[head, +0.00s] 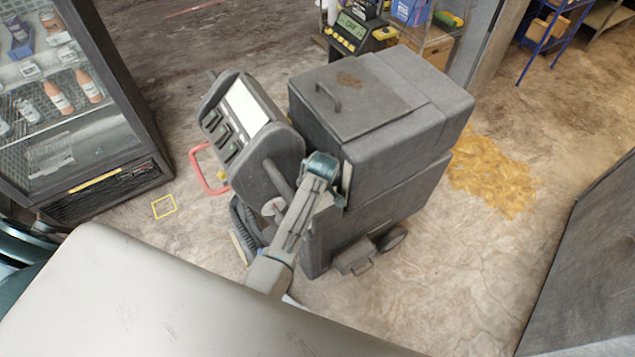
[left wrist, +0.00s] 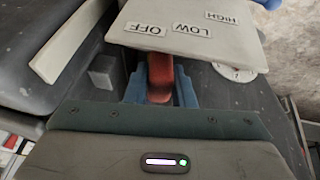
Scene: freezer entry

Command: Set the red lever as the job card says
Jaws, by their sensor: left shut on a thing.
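In the left wrist view, the red lever (left wrist: 160,76) stands between the blue fingers of my left gripper (left wrist: 160,92), which is shut on it. Above it is a pale plate (left wrist: 190,45) with OFF, LOW and HIGH labels. The lever comes out below the plate near OFF and LOW; its exact setting is hard to tell. In the head view, my left arm reaches the side of a grey floor machine (head: 385,95); the lever and fingertips are hidden there. A white panel (head: 247,107) on the machine's console is unreadable, and I cannot tell whether it is the job card. My right gripper is not in view.
A glass-front cooler (head: 75,110) with bottles stands at left. A yellow floor square (head: 164,206) lies near it. A yellow-brown floor patch (head: 495,175) is right of the machine. A blue shelf rack (head: 548,38) is at upper right. Open floor lies around the machine.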

